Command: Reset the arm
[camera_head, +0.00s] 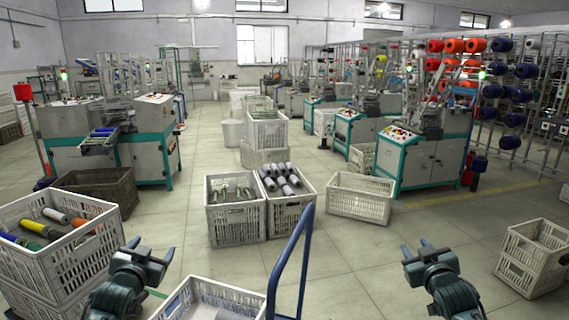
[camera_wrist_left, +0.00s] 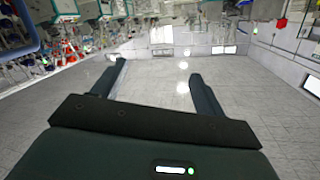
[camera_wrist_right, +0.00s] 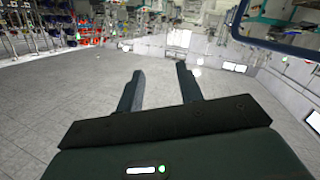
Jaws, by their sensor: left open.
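My left gripper (camera_head: 149,257) is at the lower left of the head view, over the space between the left crate stack and the cart's crate. Its two fingers stand wide apart in the left wrist view (camera_wrist_left: 157,82), with nothing between them. My right gripper (camera_head: 424,250) is at the lower right of the head view, above bare floor. Its two fingers also stand apart in the right wrist view (camera_wrist_right: 160,78), with a narrower gap and nothing between them. Neither gripper touches any object.
A blue handle (camera_head: 290,255) rises between my grippers beside a white crate (camera_head: 240,292). A crate with coloured bobbins (camera_head: 62,252) stands left. White crates (camera_head: 237,234) with bobbins and an empty crate (camera_head: 360,207) stand ahead. Another crate (camera_head: 525,275) is right. Winding machines (camera_head: 420,165) stand behind.

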